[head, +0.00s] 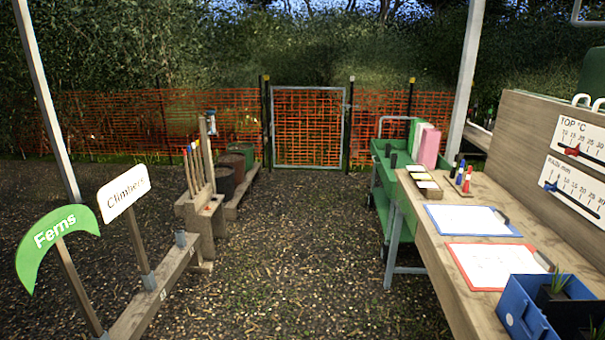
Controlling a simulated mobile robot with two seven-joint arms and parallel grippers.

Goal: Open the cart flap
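A green cart (399,228) stands beyond the wooden bench, its near end partly hidden behind the bench. Its upper tray (379,151) holds dark upright items and pink and green upright boxes (427,146). A grey push handle (394,119) rises at its far end. A green panel shows on its side below the tray; I cannot tell whether this is the flap or how it stands. Neither of my grippers is in view.
The wooden bench (438,241) on the right holds clipboards (471,220), marker pens and a blue crate (524,312). Sign posts marked Ferns (57,234) and Climbers (122,196) stand left. The gravel path (290,260) between is clear to a mesh gate (308,127).

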